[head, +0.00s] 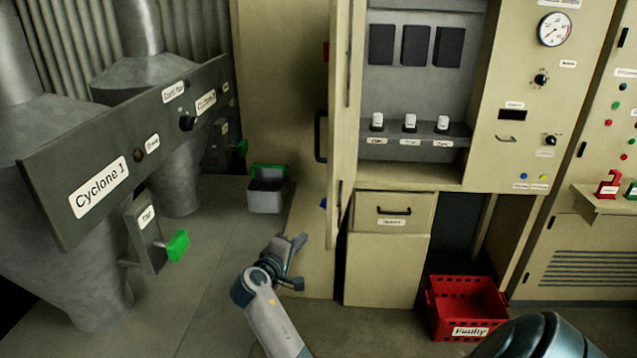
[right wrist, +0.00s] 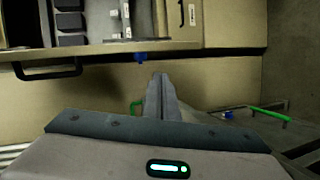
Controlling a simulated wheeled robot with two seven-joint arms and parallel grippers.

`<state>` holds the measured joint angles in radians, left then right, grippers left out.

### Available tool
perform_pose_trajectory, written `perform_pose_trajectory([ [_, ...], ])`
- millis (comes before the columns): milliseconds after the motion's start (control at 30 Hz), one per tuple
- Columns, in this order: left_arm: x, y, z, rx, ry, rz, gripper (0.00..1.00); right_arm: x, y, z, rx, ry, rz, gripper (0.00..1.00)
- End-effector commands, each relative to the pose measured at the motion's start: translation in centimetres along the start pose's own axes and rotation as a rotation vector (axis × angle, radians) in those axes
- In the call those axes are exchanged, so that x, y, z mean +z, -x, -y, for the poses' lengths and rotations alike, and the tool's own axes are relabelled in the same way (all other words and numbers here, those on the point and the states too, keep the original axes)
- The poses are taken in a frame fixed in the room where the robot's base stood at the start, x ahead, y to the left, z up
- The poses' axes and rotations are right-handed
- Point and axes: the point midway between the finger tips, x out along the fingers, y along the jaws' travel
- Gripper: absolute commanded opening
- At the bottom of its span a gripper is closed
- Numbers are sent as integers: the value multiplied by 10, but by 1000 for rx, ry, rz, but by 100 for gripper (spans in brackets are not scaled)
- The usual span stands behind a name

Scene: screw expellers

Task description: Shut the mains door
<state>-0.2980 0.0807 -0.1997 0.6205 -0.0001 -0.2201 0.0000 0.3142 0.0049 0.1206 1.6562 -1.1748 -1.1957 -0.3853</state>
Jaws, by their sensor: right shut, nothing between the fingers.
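The mains door (head: 344,110) appears to be the tall beige cabinet door standing open, seen almost edge-on in the head view. Its black handle (head: 320,137) is on the left-facing side. In the wrist view, the handle (right wrist: 48,70) is at upper left. The open cabinet interior (head: 420,90) behind the door holds three dark blocks and three white-topped parts on a shelf. My right gripper (head: 297,242) is shut and empty, low and left of the door's lower part. Its closed fingers (right wrist: 160,95) show apart from the handle. My left gripper is out of view.
A grey bin with a green rim (head: 266,195) stands behind my gripper. The Cyclone 1 panel (head: 110,170) and a green-handled lever (head: 177,245) are at left. A red crate (head: 466,308) stands at lower right. Floor is clear around my right forearm.

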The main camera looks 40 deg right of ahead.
Motion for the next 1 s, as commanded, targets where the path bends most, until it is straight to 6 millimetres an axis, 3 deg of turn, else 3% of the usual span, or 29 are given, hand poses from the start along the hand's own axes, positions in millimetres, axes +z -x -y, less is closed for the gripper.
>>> perform_pose_trajectory([
  [500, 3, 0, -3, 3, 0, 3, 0, -60, -17, -100, 213, 134, 70, 0],
  [1000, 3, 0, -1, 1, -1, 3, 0, -63, -16, -105, 225, 144, 75, 0],
])
